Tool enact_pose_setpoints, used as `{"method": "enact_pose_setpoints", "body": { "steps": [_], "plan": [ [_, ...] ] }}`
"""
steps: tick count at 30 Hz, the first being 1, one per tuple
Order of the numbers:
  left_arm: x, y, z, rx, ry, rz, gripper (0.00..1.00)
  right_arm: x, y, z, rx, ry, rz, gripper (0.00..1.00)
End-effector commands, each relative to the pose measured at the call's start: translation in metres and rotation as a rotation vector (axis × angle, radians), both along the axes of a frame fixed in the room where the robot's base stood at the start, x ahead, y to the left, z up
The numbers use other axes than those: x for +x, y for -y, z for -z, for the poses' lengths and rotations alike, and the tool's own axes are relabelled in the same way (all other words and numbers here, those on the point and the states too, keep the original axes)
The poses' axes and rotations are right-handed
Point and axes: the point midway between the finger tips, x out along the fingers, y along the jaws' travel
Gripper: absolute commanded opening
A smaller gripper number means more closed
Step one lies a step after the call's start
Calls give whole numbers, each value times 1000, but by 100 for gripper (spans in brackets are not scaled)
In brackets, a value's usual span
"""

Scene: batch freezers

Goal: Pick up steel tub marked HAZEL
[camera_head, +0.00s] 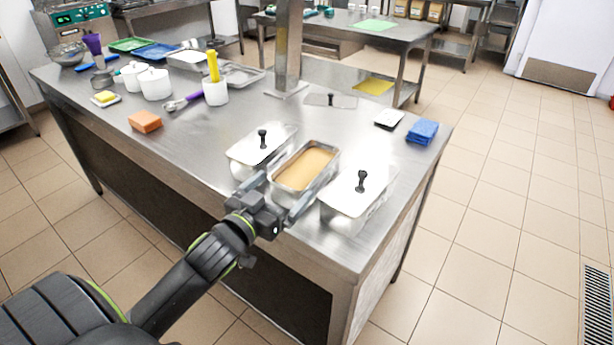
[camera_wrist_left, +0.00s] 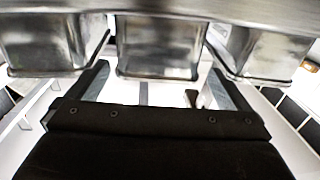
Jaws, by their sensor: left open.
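Three steel tubs stand in a row near the front edge of the steel table. The left tub (camera_head: 250,160) and the right tub (camera_head: 345,217) have lids with black knobs. The middle tub (camera_head: 318,176) is open and holds a tan filling. No HAZEL marking is readable on any of them. My left gripper (camera_head: 287,187) is open at the near end of the middle tub, one finger towards each side of it. In the left wrist view the middle tub (camera_wrist_left: 158,48) shows ahead between the fingers; I cannot tell whether they touch it. My right gripper is out of view.
A spare flat lid (camera_head: 331,100) lies behind the tubs, beside a steel post (camera_head: 288,50). A blue sponge (camera_head: 422,131) lies at the right edge, an orange block (camera_head: 145,121) at left. White pots (camera_head: 155,84) and trays stand farther back left. Bare tabletop lies left of the tubs.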

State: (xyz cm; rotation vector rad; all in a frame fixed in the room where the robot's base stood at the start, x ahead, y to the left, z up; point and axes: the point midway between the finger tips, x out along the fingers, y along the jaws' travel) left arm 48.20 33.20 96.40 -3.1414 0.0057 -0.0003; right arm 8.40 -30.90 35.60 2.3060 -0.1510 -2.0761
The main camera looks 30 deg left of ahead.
Motion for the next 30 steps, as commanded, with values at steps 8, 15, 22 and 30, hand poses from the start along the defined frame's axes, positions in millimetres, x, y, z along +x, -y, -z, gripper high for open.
{"method": "enact_pose_setpoints", "body": {
  "steps": [8, 15, 22, 30],
  "plan": [
    [19, 1, 1, -3, 0, -1, 100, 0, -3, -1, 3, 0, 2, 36],
    [53, 3, 6, -1, 0, 0, 100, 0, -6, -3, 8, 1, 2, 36],
    [63, 3, 7, 0, 0, 0, 100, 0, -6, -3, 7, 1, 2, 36],
    [62, 3, 7, 0, -1, 0, 82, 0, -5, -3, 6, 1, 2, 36]
  ]
}}
